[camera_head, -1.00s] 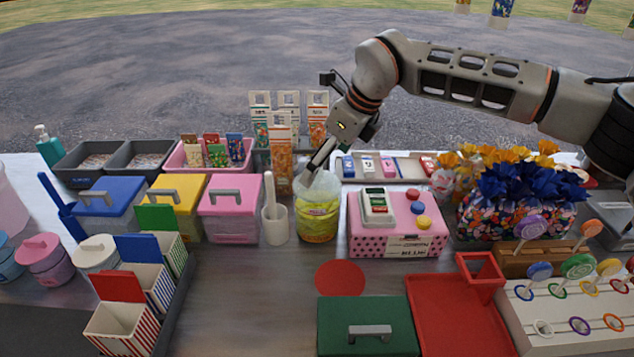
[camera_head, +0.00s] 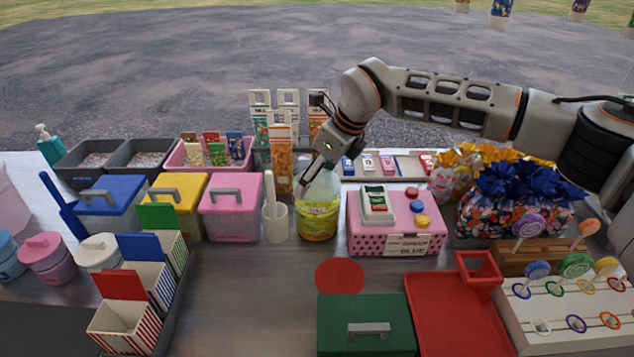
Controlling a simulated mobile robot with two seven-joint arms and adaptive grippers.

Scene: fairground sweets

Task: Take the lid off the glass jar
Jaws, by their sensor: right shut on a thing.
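The glass jar (camera_head: 318,222) stands upright on the counter near the middle, with yellow contents low inside and clear glass above. My right gripper (camera_head: 306,182) reaches down from the upper right to the jar's upper left side. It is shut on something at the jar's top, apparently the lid. The lid is clear and small here, and partly hidden by the gripper, so I cannot tell its exact edge or whether it is apart from the jar. My left gripper is out of view.
A white cup with a white handle (camera_head: 276,222) stands close left of the jar. A pink dotted box (camera_head: 370,240) is close right. Tall card-fronted packs (camera_head: 280,150) stand just behind. A red disc (camera_head: 340,276) lies in front, with bare counter (camera_head: 240,300) to its left.

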